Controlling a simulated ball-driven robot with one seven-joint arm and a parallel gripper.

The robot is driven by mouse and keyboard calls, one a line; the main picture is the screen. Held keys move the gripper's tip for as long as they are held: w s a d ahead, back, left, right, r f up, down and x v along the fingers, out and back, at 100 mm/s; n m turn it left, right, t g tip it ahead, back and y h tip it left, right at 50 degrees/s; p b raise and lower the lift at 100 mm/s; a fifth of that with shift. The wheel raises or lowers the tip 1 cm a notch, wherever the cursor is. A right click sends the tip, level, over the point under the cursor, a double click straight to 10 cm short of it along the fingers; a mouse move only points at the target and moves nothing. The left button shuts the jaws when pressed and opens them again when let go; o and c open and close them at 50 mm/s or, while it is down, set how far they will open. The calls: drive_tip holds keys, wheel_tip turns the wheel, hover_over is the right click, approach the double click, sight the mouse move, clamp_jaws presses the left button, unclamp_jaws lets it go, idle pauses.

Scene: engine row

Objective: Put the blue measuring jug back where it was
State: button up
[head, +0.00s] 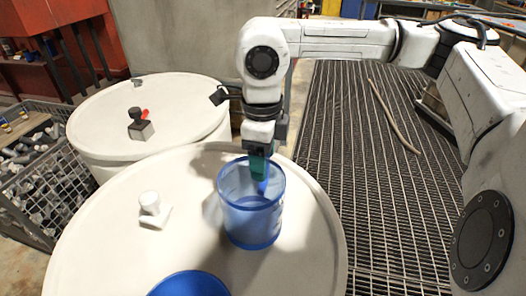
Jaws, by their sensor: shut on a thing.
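The blue measuring jug (252,220) is see-through and upright over the near round white top (110,240), right of its middle. My gripper (260,172) points down at the jug's rim from above, with its green fingertips at the rim and partly inside the opening. It is shut on the jug. I cannot tell whether the jug's base touches the white top or hangs slightly above it.
A second blue round thing (190,284) is cut off at the bottom edge. A small white fitting (152,208) stands left. A second white top (90,117) behind carries a grey block with a dark knob (140,125). A wire crate (40,180) stands left; grating (350,180) lies right.

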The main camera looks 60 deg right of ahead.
drive_tip(key=shift+f+b, duration=0.2)
drive_tip(key=shift+b, duration=0.15)
drive_tip(key=o, duration=1.6)
drive_tip(key=shift+r, duration=0.1)
drive_tip(key=shift+r+p, duration=0.1)
drive_tip(key=shift+p, duration=0.2)
wheel_tip(320, 180, up, 12)
drive_tip(key=b, duration=0.2)
drive_tip(key=shift+a, duration=0.25)
